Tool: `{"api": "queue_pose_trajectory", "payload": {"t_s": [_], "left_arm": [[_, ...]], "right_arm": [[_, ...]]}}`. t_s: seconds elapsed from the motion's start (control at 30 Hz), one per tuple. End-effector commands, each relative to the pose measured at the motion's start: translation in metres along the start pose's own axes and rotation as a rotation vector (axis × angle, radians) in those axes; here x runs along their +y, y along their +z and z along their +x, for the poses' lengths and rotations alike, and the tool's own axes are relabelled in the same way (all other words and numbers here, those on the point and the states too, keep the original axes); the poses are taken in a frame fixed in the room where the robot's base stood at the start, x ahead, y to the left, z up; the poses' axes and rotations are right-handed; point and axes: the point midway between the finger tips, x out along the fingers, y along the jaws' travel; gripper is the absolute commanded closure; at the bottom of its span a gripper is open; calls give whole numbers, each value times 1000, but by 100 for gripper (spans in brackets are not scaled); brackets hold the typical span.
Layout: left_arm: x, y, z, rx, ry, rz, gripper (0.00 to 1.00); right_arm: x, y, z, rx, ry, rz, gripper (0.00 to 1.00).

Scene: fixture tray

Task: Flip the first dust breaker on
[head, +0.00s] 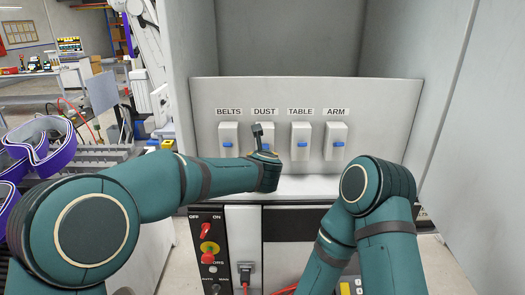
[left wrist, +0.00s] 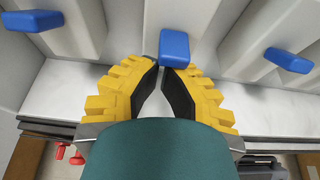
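The dust breaker, a white housing (head: 268,133) with a blue lever (head: 267,146), is second from the left on the grey panel, under the label DUST. In the left wrist view the blue lever (left wrist: 174,47) is just beyond the fingertips of my left gripper (left wrist: 160,70). Its yellow fingers converge with black pads together at the tips, holding nothing. I cannot tell whether they touch the lever. In the head view my left wrist hides most of this gripper. My right gripper is out of view.
A white ledge (head: 310,186) runs below. A control box with red knobs (head: 207,240) is beneath. A grey side wall (head: 460,150) bounds the right.

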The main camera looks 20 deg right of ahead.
Motion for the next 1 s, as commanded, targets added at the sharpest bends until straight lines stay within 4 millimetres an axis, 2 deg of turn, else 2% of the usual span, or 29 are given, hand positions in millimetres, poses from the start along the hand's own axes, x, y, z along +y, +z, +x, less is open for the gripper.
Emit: {"api": "queue_pose_trajectory", "payload": {"t_s": [0.17,0.47,1.0], "left_arm": [[1,3,-4,0,1,0,100],[1,9,-9,-2,1,-1,100],[0,10,-18,-2,0,0,100]], "right_arm": [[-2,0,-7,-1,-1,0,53],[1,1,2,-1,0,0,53],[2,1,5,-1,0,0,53]]}}
